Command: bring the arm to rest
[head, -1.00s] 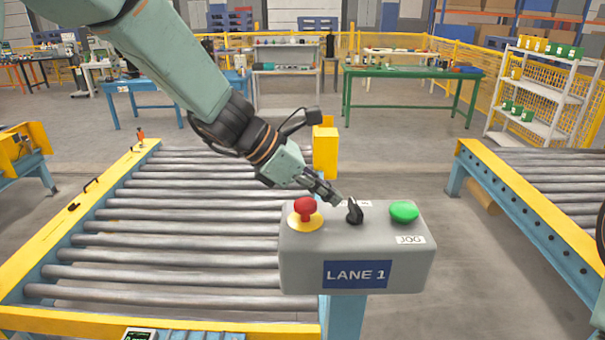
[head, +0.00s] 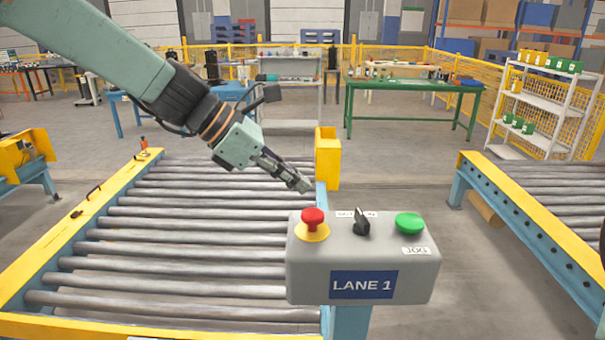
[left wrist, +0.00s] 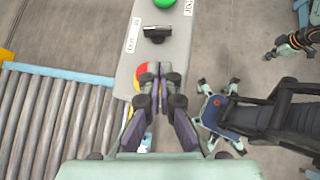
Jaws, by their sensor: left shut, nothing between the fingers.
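My left gripper (head: 303,185) is shut and empty. It hangs in the air above the roller conveyor, up and left of the grey LANE 1 control box (head: 310,260), apart from it. On the box's top are a red mushroom button (head: 313,219) on a yellow base, a black selector knob (head: 361,222) and a green button (head: 409,222). In the left wrist view, the closed fingers (left wrist: 155,72) partly cover the red button; the knob (left wrist: 157,34) shows beyond them. An arm end that looks like my right gripper (left wrist: 290,45) shows small there; its jaws are unclear.
The roller conveyor (head: 190,222) with yellow rails lies left of the box. A yellow post (head: 328,160) stands behind the box, close to my left gripper. Another conveyor (head: 530,215) is on the right. Open floor lies between the box and that conveyor.

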